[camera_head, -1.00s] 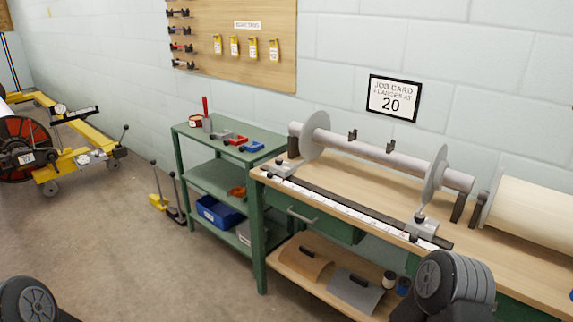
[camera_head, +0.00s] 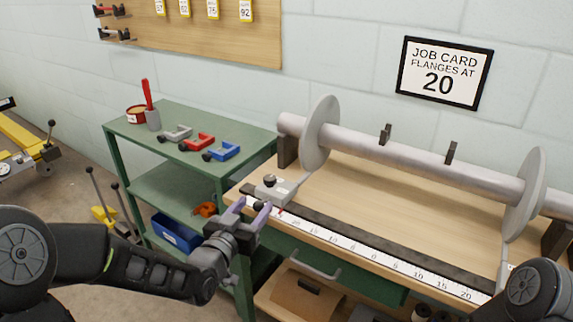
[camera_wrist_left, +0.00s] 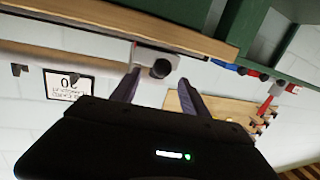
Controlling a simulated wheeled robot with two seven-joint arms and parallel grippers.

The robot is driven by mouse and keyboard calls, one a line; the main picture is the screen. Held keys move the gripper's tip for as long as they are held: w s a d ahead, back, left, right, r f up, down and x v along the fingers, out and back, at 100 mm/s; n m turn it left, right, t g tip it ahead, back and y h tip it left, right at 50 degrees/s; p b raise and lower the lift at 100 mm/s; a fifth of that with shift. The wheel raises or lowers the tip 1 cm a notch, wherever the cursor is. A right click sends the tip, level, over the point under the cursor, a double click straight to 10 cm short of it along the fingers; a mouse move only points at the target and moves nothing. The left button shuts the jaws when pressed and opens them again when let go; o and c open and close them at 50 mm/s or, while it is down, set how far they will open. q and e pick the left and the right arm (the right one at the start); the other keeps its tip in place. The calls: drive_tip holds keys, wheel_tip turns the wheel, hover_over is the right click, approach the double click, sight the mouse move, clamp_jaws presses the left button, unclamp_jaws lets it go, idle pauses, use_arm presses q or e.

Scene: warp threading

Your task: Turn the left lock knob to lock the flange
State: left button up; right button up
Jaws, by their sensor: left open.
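The left flange (camera_head: 319,133) is a grey disc on the roller (camera_head: 365,150). Its foot joins a pale lock block (camera_head: 277,190) at the left end of the ruled rail. A dark round knob (camera_head: 258,206) is on the block's front; it also shows in the left wrist view (camera_wrist_left: 160,69). My left gripper (camera_head: 252,205) is open, with its two purple fingers pointing at the block. In the left wrist view the knob appears centred between the fingertips (camera_wrist_left: 158,76); contact cannot be told. My right gripper is out of view.
The scale (camera_head: 365,255) runs along the bench's front edge. The right flange (camera_head: 525,190) stands farther right. A green cart (camera_head: 185,125) with several coloured clamps and a red-handled tool stands left of the bench. The job card (camera_head: 441,72) reads 20.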

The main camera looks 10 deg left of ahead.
sight(267, 183)
use_arm(q)
drive_tip(key=shift+m+t, duration=0.3)
drive_tip(key=shift+w+d+r, duration=0.25)
drive_tip(key=shift+w+d, duration=0.05)
drive_tip(key=shift+w, duration=1.1)
drive_tip(key=shift+w+d+r, duration=0.25)
drive_tip(key=shift+w+r, duration=0.05)
drive_tip(key=shift+w, duration=1.1)
drive_tip(key=shift+w+d+r, duration=0.25)
drive_tip(key=shift+w+d, duration=0.05)
drive_tip(key=shift+w, duration=1.1)
clamp_jaws()
